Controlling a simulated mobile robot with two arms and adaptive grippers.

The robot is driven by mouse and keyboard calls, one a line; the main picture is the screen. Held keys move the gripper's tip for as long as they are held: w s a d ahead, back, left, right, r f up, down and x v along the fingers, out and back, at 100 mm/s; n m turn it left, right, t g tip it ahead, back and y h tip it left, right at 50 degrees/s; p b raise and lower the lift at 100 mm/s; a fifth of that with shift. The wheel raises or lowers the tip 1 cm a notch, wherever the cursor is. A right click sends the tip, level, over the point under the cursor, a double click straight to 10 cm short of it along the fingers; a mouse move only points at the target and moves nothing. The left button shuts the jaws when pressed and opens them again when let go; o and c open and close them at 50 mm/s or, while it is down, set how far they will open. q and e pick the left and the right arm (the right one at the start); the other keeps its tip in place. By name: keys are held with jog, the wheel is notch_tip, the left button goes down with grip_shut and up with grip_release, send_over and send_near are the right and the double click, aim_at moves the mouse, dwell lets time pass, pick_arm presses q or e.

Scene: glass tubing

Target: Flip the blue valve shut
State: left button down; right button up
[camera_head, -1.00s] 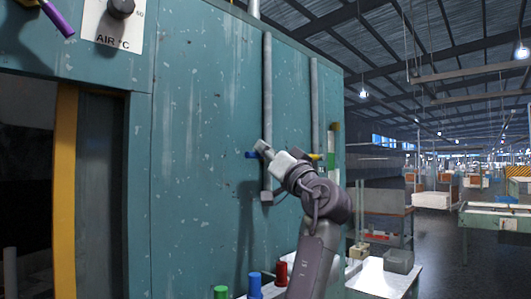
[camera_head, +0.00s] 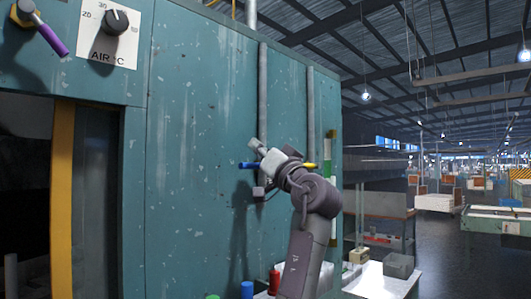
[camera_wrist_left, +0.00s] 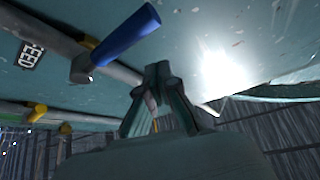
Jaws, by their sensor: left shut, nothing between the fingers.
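The blue valve (camera_head: 249,165) has its handle pointing left, roughly crosswise to a vertical grey pipe (camera_head: 263,90) on the teal wall. In the left wrist view the blue handle (camera_wrist_left: 128,33) stands out at an angle from a grey pipe, left of and beyond the fingers. My left gripper (camera_head: 258,148) is just above the blue handle in the head view. In the left wrist view its fingers (camera_wrist_left: 158,72) are shut and empty, apart from the handle. My right gripper is in neither view.
A yellow valve (camera_head: 309,165) sits on a second pipe (camera_head: 310,110) to the right. A purple lever (camera_head: 52,40) and a dial (camera_head: 115,22) are at upper left.

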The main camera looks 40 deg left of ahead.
pick_arm(q)
jog(key=d+f+b, duration=0.4)
jog(key=d+b, duration=0.1)
jog(key=d, duration=0.4)
jog(key=shift+s+d+f, duration=0.15)
jog(key=shift+s+d, duration=0.05)
jog(key=shift+s, duration=0.15)
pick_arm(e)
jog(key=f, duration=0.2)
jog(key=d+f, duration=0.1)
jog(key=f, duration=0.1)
pick_arm(q)
jog(key=shift+d, duration=0.1)
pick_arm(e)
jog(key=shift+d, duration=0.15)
